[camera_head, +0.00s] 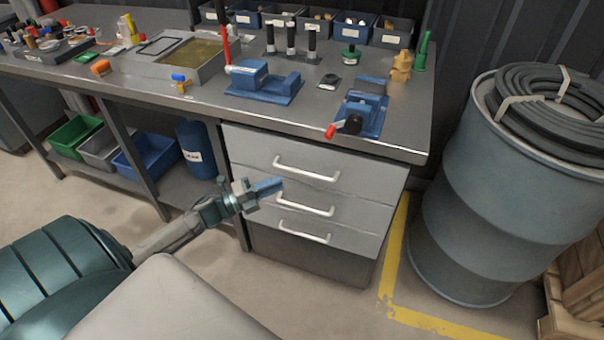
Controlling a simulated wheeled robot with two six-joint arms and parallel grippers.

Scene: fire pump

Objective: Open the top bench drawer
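The top bench drawer (258,146) is the upper grey front of a drawer unit under the right part of the bench. It looks shut, with a pale bar handle (308,169). Below it are a middle drawer handle (306,204) and a bottom drawer handle (303,232). My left gripper (268,186) reaches in from the left, its blue fingertips pointing right, just left of and below the left end of the top handle in the picture. It appears apart from the handle, with nothing seen in it. Its finger gap is not clear. My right gripper is not in view.
The workbench top (210,108) carries blue vises, bins, a shallow tray and small parts. A red-tipped lever (331,131) juts at the front edge above the drawers. A large grey drum (470,200) with coiled hose stands right. Floor before the drawers is clear.

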